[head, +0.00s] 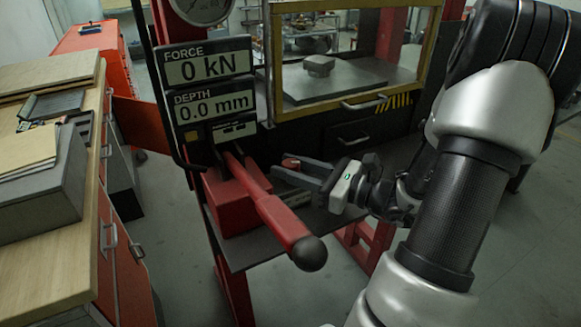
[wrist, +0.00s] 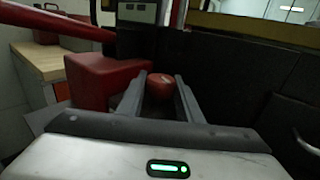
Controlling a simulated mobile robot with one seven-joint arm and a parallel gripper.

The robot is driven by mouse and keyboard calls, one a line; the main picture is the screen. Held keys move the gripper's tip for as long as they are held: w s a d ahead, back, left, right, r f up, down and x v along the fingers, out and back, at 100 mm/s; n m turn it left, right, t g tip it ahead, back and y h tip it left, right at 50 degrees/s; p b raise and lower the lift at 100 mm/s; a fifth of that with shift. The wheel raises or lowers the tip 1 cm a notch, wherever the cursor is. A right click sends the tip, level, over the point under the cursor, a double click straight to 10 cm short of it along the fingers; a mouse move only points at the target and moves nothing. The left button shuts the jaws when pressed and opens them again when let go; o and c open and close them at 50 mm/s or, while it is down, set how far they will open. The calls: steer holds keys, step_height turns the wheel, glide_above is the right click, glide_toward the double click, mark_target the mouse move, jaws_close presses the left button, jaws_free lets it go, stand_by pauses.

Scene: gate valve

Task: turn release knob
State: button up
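A small round red knob (wrist: 160,87) shows between my gripper's two fingers in the wrist view. Only its top shows in the head view (head: 291,163), partly hidden by the fingers. My gripper (head: 279,165) is open, with one finger on each side of the knob. In the wrist view the fingertips (wrist: 160,77) reach about as far as the knob, with little room at either side. I cannot tell whether a finger touches it. The knob sits beside the red block (head: 232,203) of the press, right of the long red lever.
The red lever (head: 270,210) with a black ball end (head: 309,253) slants toward me, left of my gripper. The display panel (head: 211,83) reads 0 kN and 0.0 mm. A yellow-framed guard (head: 428,50) stands behind. A wooden workbench (head: 88,165) is at the left.

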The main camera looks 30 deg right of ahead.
steer(key=shift+n+g+y+p, duration=0.3)
steer(key=shift+y, duration=0.1)
steer(key=shift+r+n+g+y+p, duration=0.1)
steer(key=shift+n+g+y+p, duration=0.6)
steer(key=shift+n+g+y, duration=0.25)
steer(key=shift+n+g+y+p, duration=0.9)
steer(key=shift+n+g+y, duration=0.7)
steer(key=shift+g, duration=0.65)
steer(key=o, duration=1)
steer(key=v, duration=1.7)
steer(key=shift+d, duration=0.25)
